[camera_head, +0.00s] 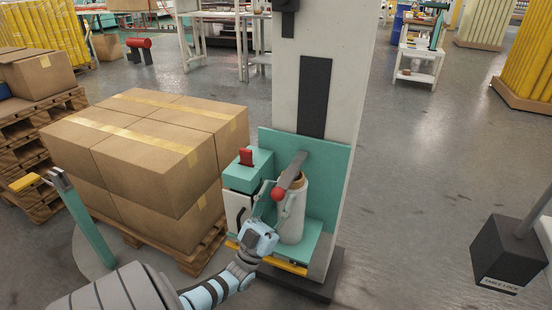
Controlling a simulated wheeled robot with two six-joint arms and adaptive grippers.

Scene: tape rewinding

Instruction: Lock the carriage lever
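The carriage (322,165) is a teal plate with a teal base, mounted on a tall white column. A grey lever (294,170) slants down and left across its front and ends in a red ball knob (278,194). A pale roll (293,220) stands upright on the base behind the knob. My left gripper (270,207) is at the knob, coming up from below. Its fingers look spread, one on each side just below the knob. I cannot tell whether they touch it. My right gripper is not in view.
A teal box with a red switch (246,157) stands left of the lever. Stacked cartons (140,150) on a pallet are close on the left. A yellow-handled lever (25,182) is farther left. A dark labelled box (508,250) is at lower right.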

